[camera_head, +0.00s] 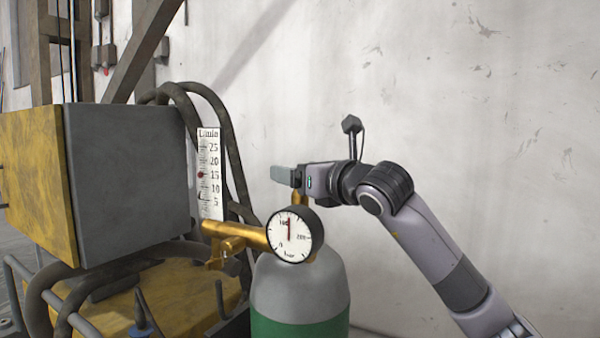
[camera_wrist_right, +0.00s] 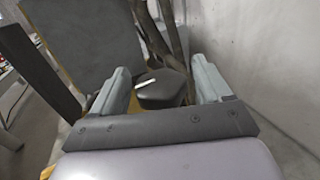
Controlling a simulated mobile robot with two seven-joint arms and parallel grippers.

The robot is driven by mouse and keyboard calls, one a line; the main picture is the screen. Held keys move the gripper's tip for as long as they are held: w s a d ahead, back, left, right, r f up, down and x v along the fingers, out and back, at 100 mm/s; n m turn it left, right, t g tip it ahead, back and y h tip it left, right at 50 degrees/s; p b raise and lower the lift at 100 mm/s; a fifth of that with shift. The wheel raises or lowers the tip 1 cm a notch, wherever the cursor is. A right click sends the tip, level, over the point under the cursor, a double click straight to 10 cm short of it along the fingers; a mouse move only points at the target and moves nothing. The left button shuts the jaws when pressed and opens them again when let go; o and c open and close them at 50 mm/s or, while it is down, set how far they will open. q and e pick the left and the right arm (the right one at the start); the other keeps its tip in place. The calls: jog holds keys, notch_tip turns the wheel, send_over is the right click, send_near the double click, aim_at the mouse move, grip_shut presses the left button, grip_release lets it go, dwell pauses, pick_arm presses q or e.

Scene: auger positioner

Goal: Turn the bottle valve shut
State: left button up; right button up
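The green gas bottle (camera_head: 300,300) with a grey shoulder stands upright at the lower middle of the head view. A brass fitting on it carries a round pressure gauge (camera_head: 295,235), its red needle nearly upright. My right gripper (camera_head: 284,175) is just above the brass stem (camera_head: 301,197), reaching in from the right. In the wrist view, a dark knob with a white mark, apparently the bottle valve (camera_wrist_right: 162,92), lies between the two spread fingers (camera_wrist_right: 160,85), with gaps on both sides. In the head view the knob is hidden by the gripper. My left gripper is out of view.
A yellow and dark grey box (camera_head: 125,175) stands left of the bottle. A flow scale (camera_head: 209,172) marked L/min, with a red marker near 15, is beside it. Dark hoses (camera_head: 232,150) loop behind the scale. The pale wall (camera_head: 480,130) side at right is clear.

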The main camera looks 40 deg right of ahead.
jog(key=shift+s+f, duration=0.1)
jog(key=shift+s, duration=0.4)
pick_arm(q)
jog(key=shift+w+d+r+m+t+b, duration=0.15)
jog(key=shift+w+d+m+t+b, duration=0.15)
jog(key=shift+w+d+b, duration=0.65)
pick_arm(e)
jog(key=s, duration=0.6)
jog(key=shift+a+b, duration=0.3)
jog(key=shift+a, duration=0.15)
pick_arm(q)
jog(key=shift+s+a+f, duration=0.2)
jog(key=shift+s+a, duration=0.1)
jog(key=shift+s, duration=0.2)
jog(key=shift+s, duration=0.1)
pick_arm(e)
jog(key=shift+s, duration=0.1)
